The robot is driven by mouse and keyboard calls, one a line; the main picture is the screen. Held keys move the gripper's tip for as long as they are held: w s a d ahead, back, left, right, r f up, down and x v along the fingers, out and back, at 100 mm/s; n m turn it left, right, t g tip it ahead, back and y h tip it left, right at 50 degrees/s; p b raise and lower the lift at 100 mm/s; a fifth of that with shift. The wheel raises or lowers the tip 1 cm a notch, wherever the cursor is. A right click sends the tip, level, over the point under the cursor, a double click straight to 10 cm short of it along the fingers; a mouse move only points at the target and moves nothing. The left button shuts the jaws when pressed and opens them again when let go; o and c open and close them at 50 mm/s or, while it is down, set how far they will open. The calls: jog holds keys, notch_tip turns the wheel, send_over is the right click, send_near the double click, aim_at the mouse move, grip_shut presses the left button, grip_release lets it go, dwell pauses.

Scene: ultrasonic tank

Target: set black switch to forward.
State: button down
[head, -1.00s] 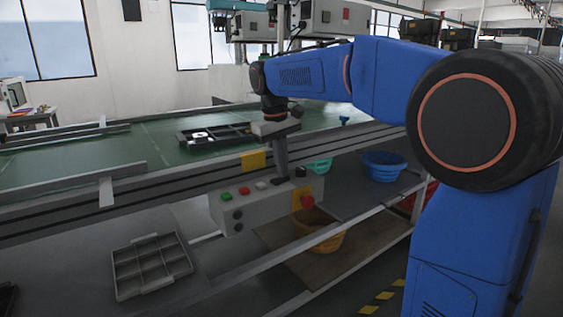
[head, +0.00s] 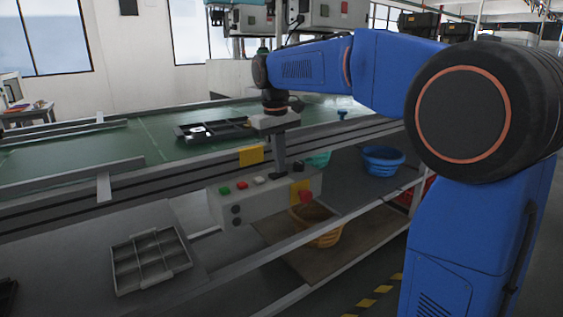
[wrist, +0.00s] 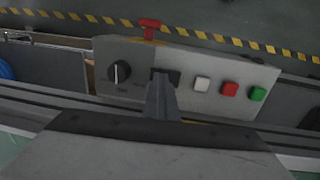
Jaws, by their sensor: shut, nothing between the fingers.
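The black switch (wrist: 119,71) is a round knob on the grey control box (wrist: 203,68), left of my gripper in the wrist view. A pale pointer mark on it stands nearly upright in that view, with small unreadable lettering around it. In the head view the black switch (head: 298,168) shows as a small dark knob on the box top, just right of my fingertips. My gripper (wrist: 163,82) is shut and empty, pointing down at the box between the switch and the white button (wrist: 202,84). It is apart from the switch. The fingers hide part of a dark patch on the panel.
Red (wrist: 229,89) and green (wrist: 258,94) buttons sit right of the white one. A red mushroom knob (wrist: 150,24) juts from the box's side. The conveyor rail (head: 130,190) runs behind the box. A grey compartment tray (head: 150,262) and orange basket (head: 322,238) lie lower.

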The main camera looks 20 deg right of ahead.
aim_at(273, 174)
jog(key=shift+s+a+f, duration=0.15)
jog(key=shift+s+a, duration=0.05)
jog(key=shift+a, duration=0.4)
notch_tip(273, 174, up, 14)
jog(key=a, duration=0.1)
jog(key=shift+s, duration=0.15)
dwell(0.5)
jog(key=shift+d+h, duration=0.3)
